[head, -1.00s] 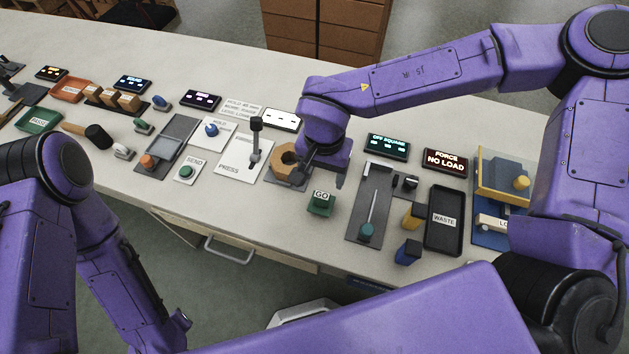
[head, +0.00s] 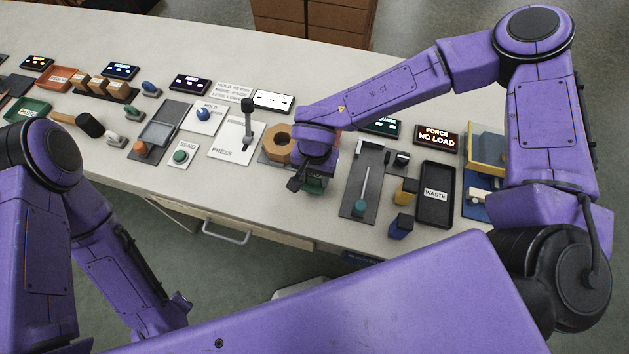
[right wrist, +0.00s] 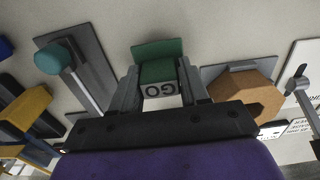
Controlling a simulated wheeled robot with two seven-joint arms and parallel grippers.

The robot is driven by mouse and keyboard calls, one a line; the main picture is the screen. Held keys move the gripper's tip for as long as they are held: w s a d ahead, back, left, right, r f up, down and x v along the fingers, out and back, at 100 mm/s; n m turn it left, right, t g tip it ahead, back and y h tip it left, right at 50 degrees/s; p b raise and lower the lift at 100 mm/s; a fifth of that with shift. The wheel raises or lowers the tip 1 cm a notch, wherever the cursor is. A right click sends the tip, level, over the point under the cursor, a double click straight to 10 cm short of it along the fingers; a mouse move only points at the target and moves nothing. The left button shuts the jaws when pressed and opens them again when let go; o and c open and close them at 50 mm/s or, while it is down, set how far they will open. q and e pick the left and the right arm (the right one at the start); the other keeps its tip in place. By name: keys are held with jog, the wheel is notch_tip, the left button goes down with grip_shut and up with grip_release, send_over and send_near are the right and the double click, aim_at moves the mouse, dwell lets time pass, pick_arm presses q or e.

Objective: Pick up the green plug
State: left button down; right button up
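The green plug, a green block marked GO (right wrist: 158,50), sits on the pale bench and shows in the right wrist view between the two grey fingers of my right gripper (right wrist: 160,88). One finger is on each side of it; contact is not clear. In the head view my right gripper (head: 308,184) is down over the green plug (head: 316,186), hiding most of it. My left arm is at the lower left; I cannot make out its fingers.
A hexagonal wooden piece (head: 279,142) stands close to the left of my right gripper. A lever plate with a teal knob (head: 359,208), yellow block (head: 405,191), blue block (head: 401,226) and WASTE tray (head: 434,219) are to the right. Bare bench lies in front.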

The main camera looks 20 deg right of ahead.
jog(key=shift+c, duration=0.7)
jog(key=shift+r, duration=0.1)
